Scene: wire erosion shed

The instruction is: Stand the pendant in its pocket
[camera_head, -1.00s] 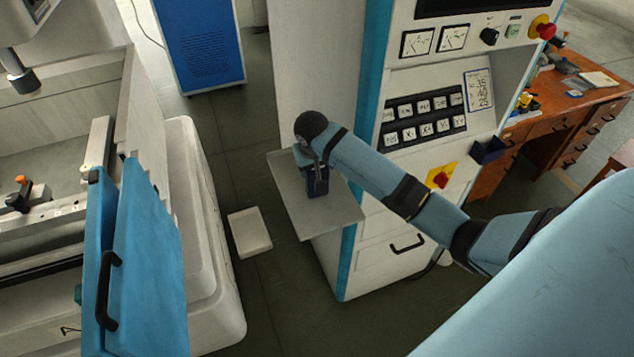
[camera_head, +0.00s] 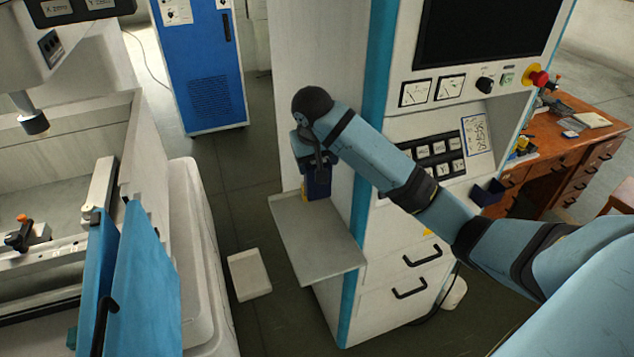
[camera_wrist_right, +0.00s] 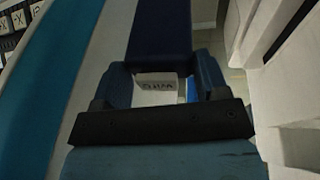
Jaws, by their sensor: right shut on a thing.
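The pendant is a dark blue slab (camera_head: 318,184) below my right gripper (camera_head: 315,160), at the back of the grey shelf (camera_head: 318,250). In the right wrist view the right gripper (camera_wrist_right: 162,80) is shut on the pendant (camera_wrist_right: 160,28), with a pale lettered face between the fingers. The pendant appears upright and raised above the shelf; its far side is hidden. A small dark blue open-topped pocket (camera_head: 488,191) sits on the front of the control cabinet, right of my forearm. My left gripper is not in view.
The white control cabinet (camera_head: 400,270) has keys, meters and a red stop button (camera_head: 538,77). A machine with blue doors (camera_head: 140,285) stands at the left. A pale tray (camera_head: 249,274) lies on the floor. A wooden desk (camera_head: 575,135) stands at the right.

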